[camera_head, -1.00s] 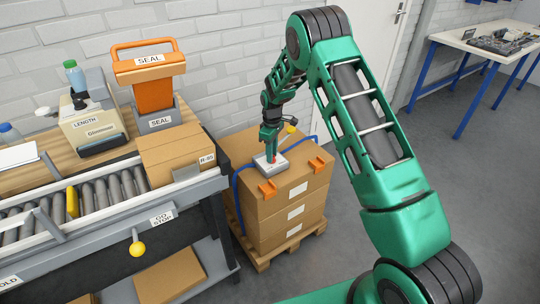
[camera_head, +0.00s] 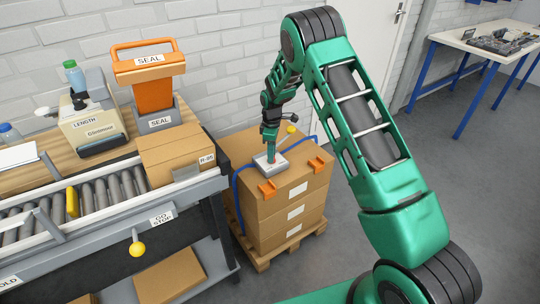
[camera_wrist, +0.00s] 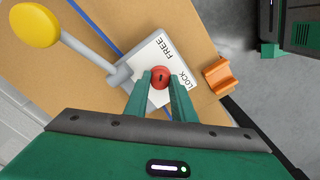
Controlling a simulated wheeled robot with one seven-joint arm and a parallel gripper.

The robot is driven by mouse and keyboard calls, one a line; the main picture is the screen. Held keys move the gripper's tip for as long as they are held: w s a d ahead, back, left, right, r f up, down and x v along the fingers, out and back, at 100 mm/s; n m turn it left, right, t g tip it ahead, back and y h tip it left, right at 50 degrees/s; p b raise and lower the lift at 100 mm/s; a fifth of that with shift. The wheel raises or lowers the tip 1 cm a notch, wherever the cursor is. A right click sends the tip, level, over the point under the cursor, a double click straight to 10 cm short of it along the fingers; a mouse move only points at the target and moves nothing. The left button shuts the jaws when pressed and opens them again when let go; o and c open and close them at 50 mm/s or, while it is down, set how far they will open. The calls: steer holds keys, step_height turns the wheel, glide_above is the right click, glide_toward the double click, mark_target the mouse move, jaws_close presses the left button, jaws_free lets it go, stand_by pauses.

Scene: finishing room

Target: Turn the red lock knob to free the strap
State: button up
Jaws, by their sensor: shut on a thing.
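The red lock knob (camera_wrist: 162,78) sits on a white plate (camera_wrist: 150,58) marked FREE and LOCK. A short dark mark shows on the knob's top; which label it points at is hard to tell. My gripper (camera_wrist: 161,86) is shut on the knob, one green finger on each side. In the head view my gripper (camera_head: 270,148) points down at the lock unit (camera_head: 262,165) on top of the carton stack. The blue strap (camera_head: 238,185) runs over the cartons and down their side. A lever with a yellow ball (camera_wrist: 36,25) sticks out from the unit.
Orange corner pieces (camera_head: 267,188) sit on the carton stack (camera_head: 290,205), which stands on a pallet (camera_head: 262,262). A roller conveyor (camera_head: 100,195) with a carton (camera_head: 172,155) stands at left. Open grey floor lies at right.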

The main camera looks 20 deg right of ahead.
steer(key=o, duration=1.1)
steer(key=shift+c, duration=0.2)
step_height(320, 180, up, 11)
steer(key=shift+f, duration=0.15)
